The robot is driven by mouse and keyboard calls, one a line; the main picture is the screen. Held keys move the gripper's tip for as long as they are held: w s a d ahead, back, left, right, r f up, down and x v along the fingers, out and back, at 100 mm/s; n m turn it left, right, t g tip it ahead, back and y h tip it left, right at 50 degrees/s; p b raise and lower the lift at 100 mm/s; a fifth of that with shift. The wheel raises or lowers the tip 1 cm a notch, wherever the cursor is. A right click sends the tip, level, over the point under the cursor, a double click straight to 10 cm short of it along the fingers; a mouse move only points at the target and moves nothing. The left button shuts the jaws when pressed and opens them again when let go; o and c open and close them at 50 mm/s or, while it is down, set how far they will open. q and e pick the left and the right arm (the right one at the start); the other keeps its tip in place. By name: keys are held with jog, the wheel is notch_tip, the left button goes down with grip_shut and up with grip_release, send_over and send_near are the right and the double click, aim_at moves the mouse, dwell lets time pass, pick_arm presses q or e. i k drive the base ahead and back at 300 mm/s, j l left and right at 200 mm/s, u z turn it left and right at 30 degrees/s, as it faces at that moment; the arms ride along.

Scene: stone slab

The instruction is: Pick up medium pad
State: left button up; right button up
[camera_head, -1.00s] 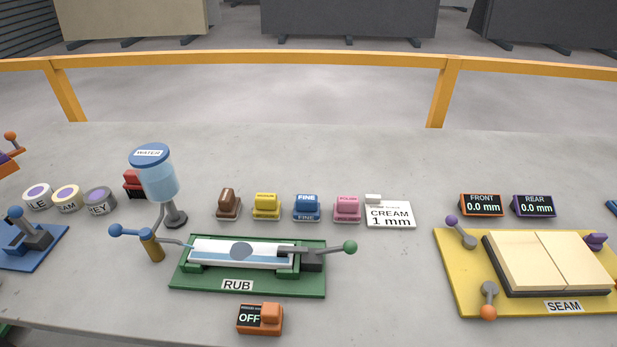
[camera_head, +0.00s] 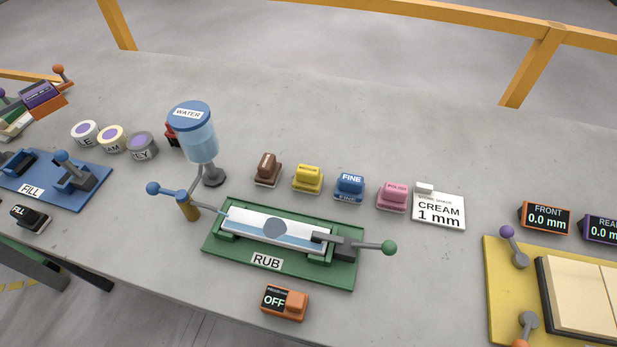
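Several coloured pads stand in a row behind the green RUB fixture (camera_head: 340,274). The yellow pad (camera_head: 308,178) is second from the left, and its small label is too small to read surely. A brown pad (camera_head: 267,169) is to its left. The blue pad labelled FINE (camera_head: 349,186) and the pink pad labelled POLISH (camera_head: 393,196) are to its right. All the pads rest upright on the grey slab, apart from each other. Neither of my grippers shows in the head view.
A water bottle on a stand (camera_head: 198,140) rises left of the pads. A CREAM 1 mm card (camera_head: 440,211) lies to their right. The slab behind the pads is clear.

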aim_at(307, 179)
jog(key=j+z, duration=0.1)
jog(key=j, duration=0.35)
jog(key=k+j+z, duration=0.1)
jog(key=j, duration=0.3)
jog(key=k+j+z, duration=0.1)
jog(key=j, duration=0.35)
jog(key=k+j+z, duration=0.1)
jog(key=j, duration=0.3)
jog(key=k, duration=0.05)
